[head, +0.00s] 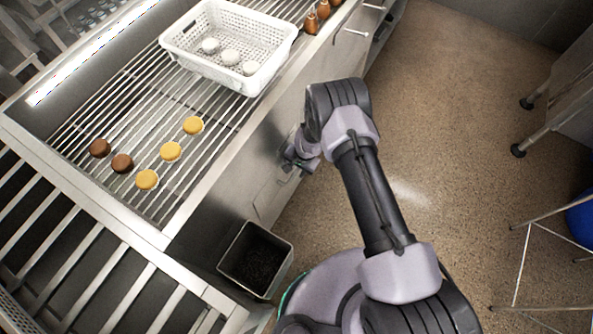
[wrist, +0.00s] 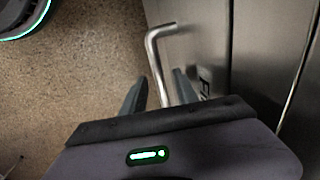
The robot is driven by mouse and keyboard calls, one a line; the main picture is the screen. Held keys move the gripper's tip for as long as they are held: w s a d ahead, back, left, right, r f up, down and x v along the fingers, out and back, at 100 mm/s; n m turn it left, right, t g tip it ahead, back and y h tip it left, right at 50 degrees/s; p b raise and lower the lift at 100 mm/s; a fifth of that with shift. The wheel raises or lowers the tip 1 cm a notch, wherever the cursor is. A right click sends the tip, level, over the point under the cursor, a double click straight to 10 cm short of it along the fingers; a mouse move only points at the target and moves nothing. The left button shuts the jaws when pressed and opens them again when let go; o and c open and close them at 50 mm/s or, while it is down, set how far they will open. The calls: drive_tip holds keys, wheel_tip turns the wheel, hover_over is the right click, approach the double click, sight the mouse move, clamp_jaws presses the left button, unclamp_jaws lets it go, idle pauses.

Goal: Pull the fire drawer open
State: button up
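A bent metal bar handle (wrist: 155,50) stands out from a steel front panel (wrist: 205,40) in the wrist view. A dark label, partly hidden by a finger, is on that panel; its full text cannot be read. My gripper (wrist: 160,92) is open, with the handle bar running between its two fingers. A gap shows between the left finger and the bar; the right finger is close to the bar on the panel side. In the head view my gripper (head: 292,160) is at the front of the grill counter, beside the steel panel (head: 268,197); the arm hides part of that front.
The grill top (head: 80,120) holds yellow and brown round pieces and a white perforated basket (head: 185,62). Speckled floor right of my arm is clear; a wire-legged stand (head: 523,255) is at right.

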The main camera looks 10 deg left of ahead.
clamp_jaws()
idle(1.5)
